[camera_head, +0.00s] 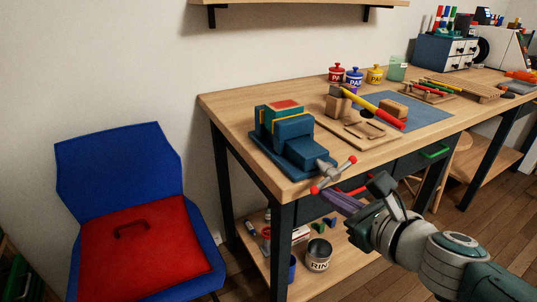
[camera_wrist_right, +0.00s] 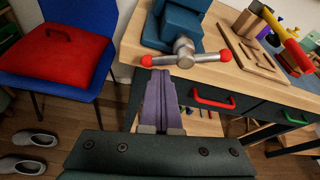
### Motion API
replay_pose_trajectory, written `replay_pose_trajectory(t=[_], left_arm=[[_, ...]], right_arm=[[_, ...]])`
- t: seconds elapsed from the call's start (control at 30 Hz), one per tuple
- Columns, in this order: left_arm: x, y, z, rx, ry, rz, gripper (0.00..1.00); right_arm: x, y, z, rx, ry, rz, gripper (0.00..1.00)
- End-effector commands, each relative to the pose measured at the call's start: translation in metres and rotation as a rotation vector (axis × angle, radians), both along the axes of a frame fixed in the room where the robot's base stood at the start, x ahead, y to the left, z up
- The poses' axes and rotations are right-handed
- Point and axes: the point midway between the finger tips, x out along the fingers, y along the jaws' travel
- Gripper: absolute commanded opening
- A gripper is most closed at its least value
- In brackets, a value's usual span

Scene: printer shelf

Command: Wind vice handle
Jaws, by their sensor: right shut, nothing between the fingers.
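The blue vice (camera_head: 288,138) sits at the near left corner of the wooden workbench. Its metal handle (camera_head: 331,174) is a bar with a red ball at each end, tilted in the head view. In the right wrist view the handle (camera_wrist_right: 185,56) lies nearly level across the vice screw. My right gripper (camera_head: 345,203) has purple fingers and is just in front of and below the handle. My left gripper is not in view.
A blue chair with a red cushion (camera_head: 140,248) stands left of the bench (camera_head: 240,103). Drawers with red and green handles (camera_head: 434,151) are under the top.

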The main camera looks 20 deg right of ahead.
Motion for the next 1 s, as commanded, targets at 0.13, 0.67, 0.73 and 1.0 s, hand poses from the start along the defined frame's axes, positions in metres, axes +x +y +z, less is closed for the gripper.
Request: replay_pose_trajectory(t=[0.13,0.67,0.73,1.0], left_arm=[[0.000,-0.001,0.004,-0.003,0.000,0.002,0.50],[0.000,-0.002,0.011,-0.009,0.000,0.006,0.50],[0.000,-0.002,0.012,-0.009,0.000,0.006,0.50],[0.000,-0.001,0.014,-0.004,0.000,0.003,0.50]], right_arm=[[0.002,0.001,0.005,0.034,-0.004,0.003,0.00],[0.002,0.003,0.007,0.138,0.002,0.003,0.00],[0.002,0.003,0.008,0.149,0.003,0.004,0.00],[0.002,0.004,0.009,0.190,0.006,0.003,0.00]])
